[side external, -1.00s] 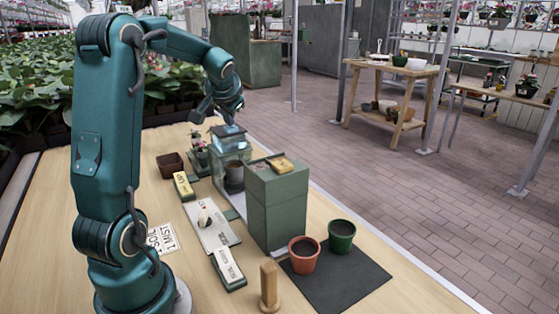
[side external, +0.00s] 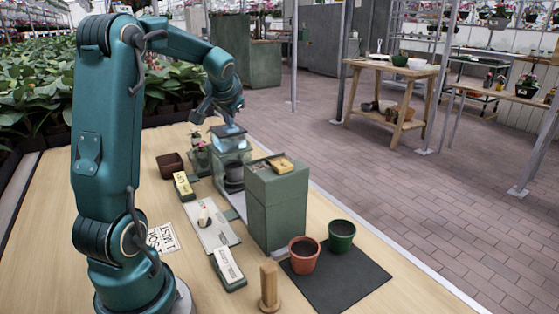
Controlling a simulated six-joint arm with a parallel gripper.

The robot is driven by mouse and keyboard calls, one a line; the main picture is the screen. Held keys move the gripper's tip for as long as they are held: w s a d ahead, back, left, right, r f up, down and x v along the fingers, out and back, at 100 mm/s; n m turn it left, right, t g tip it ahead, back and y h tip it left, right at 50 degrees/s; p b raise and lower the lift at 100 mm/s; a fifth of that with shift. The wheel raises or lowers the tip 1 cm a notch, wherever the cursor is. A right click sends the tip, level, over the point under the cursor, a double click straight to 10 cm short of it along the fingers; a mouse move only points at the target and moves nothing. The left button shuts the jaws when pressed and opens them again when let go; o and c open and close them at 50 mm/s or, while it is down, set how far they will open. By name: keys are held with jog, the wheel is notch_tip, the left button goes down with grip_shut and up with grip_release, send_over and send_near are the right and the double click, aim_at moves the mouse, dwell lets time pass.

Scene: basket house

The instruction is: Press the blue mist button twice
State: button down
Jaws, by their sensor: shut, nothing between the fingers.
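A clear box (side external: 228,151) with a pale blue top stands beyond the green cabinet, with a dark pot (side external: 234,172) inside it. The pot looks hazy and bluish through the walls. My gripper (side external: 213,112) is shut and empty, pointing down close to the box top. I cannot tell whether its tips touch the top. I cannot make out a separate blue mist button; the gripper and the small scale may hide it. A white card (side external: 164,238) with "1 MIST" and "SOIL" printed on it lies by my base.
The green cabinet (side external: 277,208) stands in front of the box with a yellow block (side external: 281,164) on top. Terracotta (side external: 304,254) and green (side external: 341,236) pots stand on the dark mat (side external: 340,285). A wooden peg (side external: 269,287), brown pot (side external: 170,163) and labelled blocks surround the white tray (side external: 215,238).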

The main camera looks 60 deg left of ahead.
aim_at(229, 129)
jog(key=shift+r, duration=0.8)
jog(key=shift+r, duration=2.5)
